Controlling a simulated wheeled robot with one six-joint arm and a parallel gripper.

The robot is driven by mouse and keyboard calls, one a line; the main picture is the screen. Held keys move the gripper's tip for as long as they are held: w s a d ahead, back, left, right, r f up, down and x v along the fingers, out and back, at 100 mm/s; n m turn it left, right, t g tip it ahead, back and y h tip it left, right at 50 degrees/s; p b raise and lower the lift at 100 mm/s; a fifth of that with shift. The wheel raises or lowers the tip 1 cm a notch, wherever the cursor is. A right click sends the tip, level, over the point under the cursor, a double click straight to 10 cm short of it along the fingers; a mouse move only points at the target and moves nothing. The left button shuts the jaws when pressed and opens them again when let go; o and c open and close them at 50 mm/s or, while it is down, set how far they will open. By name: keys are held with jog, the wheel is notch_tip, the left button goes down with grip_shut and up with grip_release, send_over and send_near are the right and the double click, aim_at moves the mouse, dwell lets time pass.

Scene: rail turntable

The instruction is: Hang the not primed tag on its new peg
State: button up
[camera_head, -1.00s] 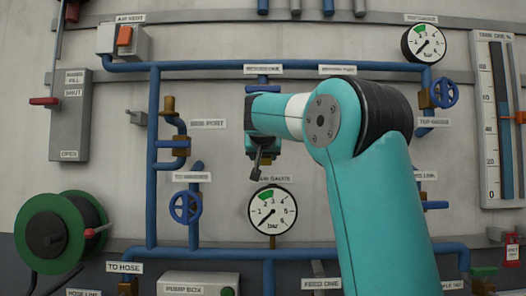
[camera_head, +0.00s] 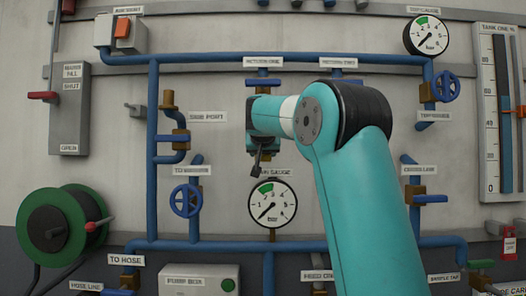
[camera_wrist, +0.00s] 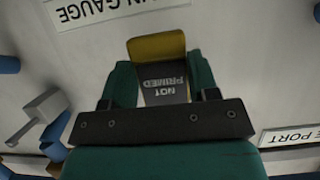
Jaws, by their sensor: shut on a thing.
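My gripper (camera_head: 257,166) is in front of the wall panel, just above the main gauge (camera_head: 272,203). In the wrist view my gripper (camera_wrist: 165,85) is shut on the not primed tag (camera_wrist: 163,80), a dark plate with white lettering and a yellow end. The lettering is upside down in that view. In the head view the tag is too small and dark to make out clearly. A grey peg-like fitting (camera_head: 136,110) sticks out left of the side port pipe; it also shows in the wrist view (camera_wrist: 36,115), apart from the tag. I cannot tell which peg is the new one.
Blue pipes (camera_head: 152,180) with valves and a blue handwheel (camera_head: 186,201) stand out left of my gripper. A hose reel (camera_head: 58,228) is at lower left. Bare wall lies between the side port and my gripper.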

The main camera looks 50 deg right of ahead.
dwell(0.3)
jog(key=o, duration=1)
jog(key=b+v, duration=0.3)
jog(key=v, duration=1.4)
jog(key=shift+a+r+b, duration=0.15)
jog(key=shift+a+b, duration=0.05)
jog(key=shift+b, duration=0.15)
